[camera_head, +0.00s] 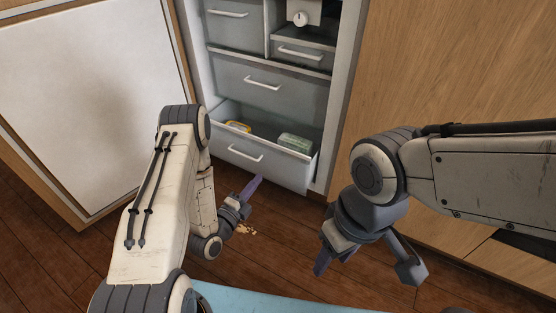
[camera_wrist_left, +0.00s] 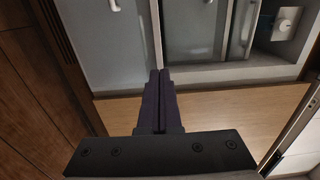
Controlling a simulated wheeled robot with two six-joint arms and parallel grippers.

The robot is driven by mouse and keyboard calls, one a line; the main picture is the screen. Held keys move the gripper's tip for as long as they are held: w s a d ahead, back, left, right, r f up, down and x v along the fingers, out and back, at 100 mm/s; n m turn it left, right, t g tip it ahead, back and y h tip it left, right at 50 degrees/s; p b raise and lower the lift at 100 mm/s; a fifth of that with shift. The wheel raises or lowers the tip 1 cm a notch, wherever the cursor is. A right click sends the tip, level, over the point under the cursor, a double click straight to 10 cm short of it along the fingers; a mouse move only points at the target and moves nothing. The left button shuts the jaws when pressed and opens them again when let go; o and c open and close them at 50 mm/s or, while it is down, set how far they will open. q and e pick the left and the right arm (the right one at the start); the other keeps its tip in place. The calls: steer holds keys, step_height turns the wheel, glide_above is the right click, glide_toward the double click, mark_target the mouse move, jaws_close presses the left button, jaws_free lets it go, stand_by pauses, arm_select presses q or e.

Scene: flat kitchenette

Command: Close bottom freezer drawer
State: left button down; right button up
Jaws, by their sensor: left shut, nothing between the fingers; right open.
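The bottom freezer drawer (camera_head: 278,171) is pulled out of the fridge in the head view. Its top is open, and it has a white bar handle (camera_head: 245,152) on its grey front. A green package (camera_head: 295,142) and a yellow item (camera_head: 238,127) lie inside. My left gripper (camera_head: 257,182) is shut and empty in front of the drawer's lower front. I cannot tell whether the tips touch it. Its closed fingers also show in the left wrist view (camera_wrist_left: 158,76), pointing towards grey panels. My right gripper (camera_head: 364,270) is open and empty, to the right and lower.
A closed drawer (camera_head: 290,96) is above the open one, with smaller drawers above it. The white-faced fridge door (camera_head: 85,100) stands open at left. A wooden cabinet (camera_head: 455,60) is at right.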

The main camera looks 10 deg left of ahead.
mark_target(283, 148)
arm_select(q)
steer(key=b+x, duration=0.3)
steer(key=x, duration=0.9)
steer(key=shift+w+d+f+b, duration=0.1)
steer(key=shift+w+d+b, duration=0.05)
steer(key=shift+w+b, duration=0.15)
steer(key=shift+w+d, duration=0.15)
steer(key=shift+w, duration=0.3)
arm_select(e)
step_height(283, 148, down, 3)
steer(key=shift+f, duration=0.15)
